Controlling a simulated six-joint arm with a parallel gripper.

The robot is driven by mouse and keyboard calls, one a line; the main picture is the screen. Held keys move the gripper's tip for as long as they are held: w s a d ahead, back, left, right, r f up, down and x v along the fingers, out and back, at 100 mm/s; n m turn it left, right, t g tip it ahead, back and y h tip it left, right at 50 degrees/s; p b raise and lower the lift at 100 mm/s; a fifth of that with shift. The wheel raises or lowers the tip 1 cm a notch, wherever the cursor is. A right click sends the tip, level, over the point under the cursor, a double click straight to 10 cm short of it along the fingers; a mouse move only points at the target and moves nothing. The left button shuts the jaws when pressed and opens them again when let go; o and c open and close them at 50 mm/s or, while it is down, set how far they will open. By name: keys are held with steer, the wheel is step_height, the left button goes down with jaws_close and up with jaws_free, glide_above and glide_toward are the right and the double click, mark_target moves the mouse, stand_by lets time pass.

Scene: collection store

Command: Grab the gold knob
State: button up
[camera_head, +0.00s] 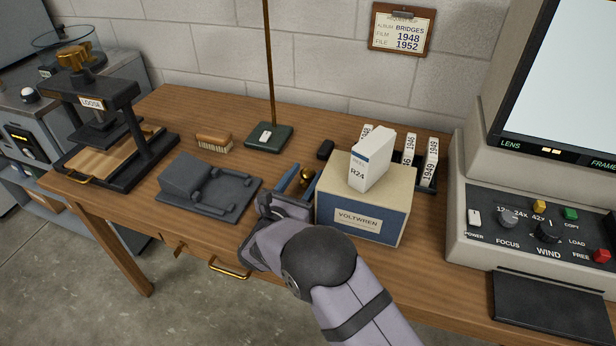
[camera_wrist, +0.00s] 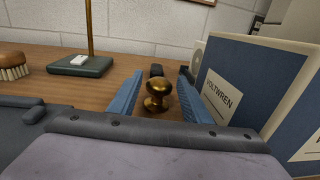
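A small gold knob (camera_wrist: 158,88), rounded on a flared foot, stands upright on the wooden table. In the wrist view it shows between the two blue fingers of my gripper (camera_wrist: 162,76), with a gap on each side. In the head view the gold knob (camera_head: 306,175) is partly hidden by my gripper (camera_head: 301,178), just left of the VOLTWREN box. My gripper is open and low over the table, with nothing held. Another gold knob (camera_head: 75,57) tops the dark press at the far left.
The VOLTWREN box (camera_head: 361,219) stands close to my right finger, with a white R24 carton (camera_head: 372,160) on top. A small black object (camera_head: 325,150) lies behind the knob. A grey device (camera_head: 205,188), a brush (camera_head: 214,141) and a green-based stand (camera_head: 269,137) are to the left.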

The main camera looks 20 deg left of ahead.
mark_target(305, 180)
steer(key=c, duration=0.9)
steer(key=shift+r, duration=0.1)
step_height(305, 180, up, 18)
stand_by(0.4)
